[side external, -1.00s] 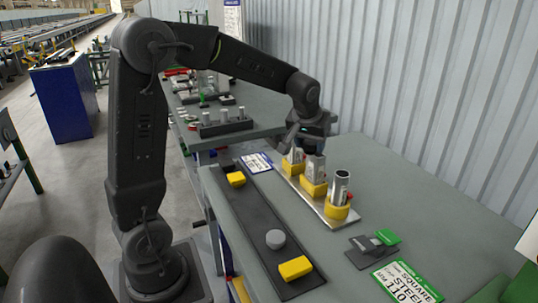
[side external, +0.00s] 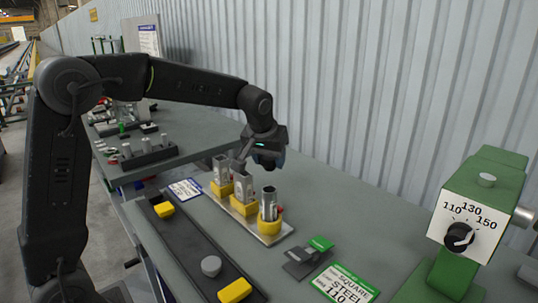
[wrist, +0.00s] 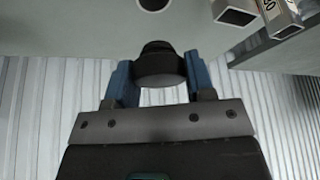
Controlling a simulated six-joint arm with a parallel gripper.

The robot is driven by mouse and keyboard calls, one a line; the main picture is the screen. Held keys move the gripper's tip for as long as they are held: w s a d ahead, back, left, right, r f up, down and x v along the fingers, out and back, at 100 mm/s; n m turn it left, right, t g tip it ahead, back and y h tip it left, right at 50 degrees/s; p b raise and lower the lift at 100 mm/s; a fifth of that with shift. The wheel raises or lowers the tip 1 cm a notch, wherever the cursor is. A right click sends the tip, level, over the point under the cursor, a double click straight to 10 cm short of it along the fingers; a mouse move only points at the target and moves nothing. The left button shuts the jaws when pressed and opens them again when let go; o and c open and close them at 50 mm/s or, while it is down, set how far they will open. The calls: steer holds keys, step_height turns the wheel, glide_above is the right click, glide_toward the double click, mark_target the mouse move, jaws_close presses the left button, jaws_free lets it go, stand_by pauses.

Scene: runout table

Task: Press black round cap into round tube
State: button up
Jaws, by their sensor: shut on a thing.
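My gripper (wrist: 160,75) has blue fingers shut on a black round cap (wrist: 161,62) in the wrist view. The side view shows my gripper (side external: 267,160) above and behind the tubes, near the round tube; the cap cannot be made out there. The round metal tube (side external: 268,204) stands upright in a yellow holder at the right end of the row. Its dark round mouth shows at the top edge of the wrist view (wrist: 153,4), apart from the cap.
Two square tubes (side external: 222,168) (side external: 245,187) stand left of the round tube on the same metal plate (side external: 282,232). A dark strip (side external: 186,239) in front carries yellow blocks (side external: 235,290) and a grey round piece (side external: 211,266). A green dial box (side external: 465,225) stands at right.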

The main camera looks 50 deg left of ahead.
steer(key=shift+f, duration=2.45)
steer(key=shift+f, duration=0.75)
steer(key=shift+r, duration=0.4)
steer(key=shift+f, duration=0.6)
stand_by(1.1)
steer(key=o, duration=1)
glide_toward(268, 170)
steer(key=shift+s+a+f, duration=0.1)
steer(key=shift+f, duration=0.15)
